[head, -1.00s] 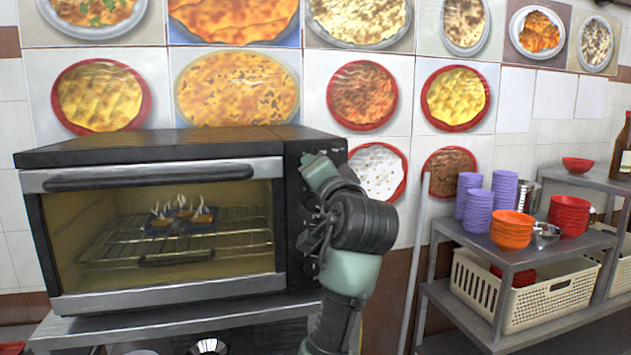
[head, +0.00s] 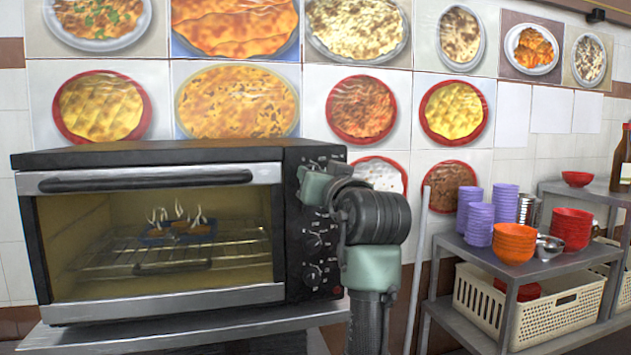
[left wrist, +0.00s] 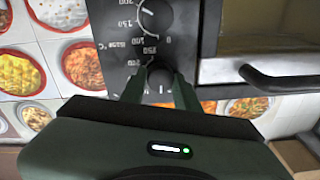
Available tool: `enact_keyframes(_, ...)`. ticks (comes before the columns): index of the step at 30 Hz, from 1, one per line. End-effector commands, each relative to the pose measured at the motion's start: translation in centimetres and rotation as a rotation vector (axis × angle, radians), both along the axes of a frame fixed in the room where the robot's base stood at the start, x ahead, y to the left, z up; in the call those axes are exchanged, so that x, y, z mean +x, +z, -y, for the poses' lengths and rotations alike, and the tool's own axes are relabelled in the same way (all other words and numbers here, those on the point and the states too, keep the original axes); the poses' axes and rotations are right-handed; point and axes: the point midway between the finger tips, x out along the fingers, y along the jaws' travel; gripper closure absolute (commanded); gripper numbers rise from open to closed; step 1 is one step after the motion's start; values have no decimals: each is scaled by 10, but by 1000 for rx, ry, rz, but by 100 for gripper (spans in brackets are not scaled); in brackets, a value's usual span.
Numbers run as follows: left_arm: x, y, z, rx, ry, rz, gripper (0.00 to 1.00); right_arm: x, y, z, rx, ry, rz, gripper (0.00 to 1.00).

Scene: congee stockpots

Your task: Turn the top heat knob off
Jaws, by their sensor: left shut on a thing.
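The black toaster oven (head: 160,155) stands at the left in the head view, with its control panel (head: 318,160) on its right side. My left gripper (head: 305,180) is at the upper part of this panel and covers the top knob there. In the left wrist view, which sees the panel upside down, the two fingers (left wrist: 160,80) are shut on the top heat knob (left wrist: 160,76), one on each side. Another knob (left wrist: 154,16) with a temperature scale shows beyond them. The middle knob (head: 313,243) and bottom knob (head: 312,276) are uncovered. My right gripper is not in view.
Steaming or smoking food (head: 180,225) sits on the rack behind the closed oven door (head: 155,180). At the right, a metal shelf (head: 470,250) holds purple cups (head: 479,225), orange bowls (head: 514,243) and a white basket (head: 477,300). A pole (head: 418,250) stands between.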

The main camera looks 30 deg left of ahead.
Motion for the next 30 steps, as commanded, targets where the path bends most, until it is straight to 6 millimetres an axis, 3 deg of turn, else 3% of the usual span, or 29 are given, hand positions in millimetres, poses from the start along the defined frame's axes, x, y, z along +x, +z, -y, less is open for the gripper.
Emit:
enact_keyframes(17, 1, -5, -1, -31, 1, 15, 100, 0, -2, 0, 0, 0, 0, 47)
enact_keyframes(18, 1, -5, -1, -31, 1, 15, 63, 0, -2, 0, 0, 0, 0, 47)
enact_keyframes(20, 1, -5, -1, -30, 1, 16, 47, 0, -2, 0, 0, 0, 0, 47)
enact_keyframes(30, -1, -2, 1, -25, 0, 22, 47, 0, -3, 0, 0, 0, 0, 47)
